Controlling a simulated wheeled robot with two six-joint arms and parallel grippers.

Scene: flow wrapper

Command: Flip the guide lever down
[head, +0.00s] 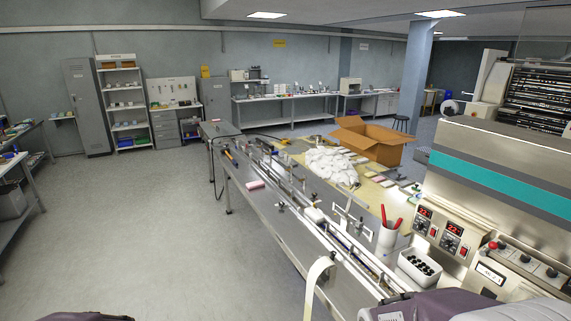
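The flow wrapper (505,170) stands at the right, with a long steel infeed conveyor (262,215) running from it toward the back left. Guide rails (318,227) run along the conveyor, with several small dark-topped posts and clamps on them. A cross-shaped metal bracket (349,215) stands at the rails near the machine. Which of these parts is the guide lever, and how it is set, I cannot tell at this size. Purple-grey parts of my own arms show at the bottom edge. Neither gripper is in view.
A pink block (255,185) lies on the conveyor table. A white cup (387,238) with red-handled tools and a white tub (418,268) of dark items stand by the control panel (440,228). An open cardboard box (372,139) is behind. The floor (150,235) at left is clear.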

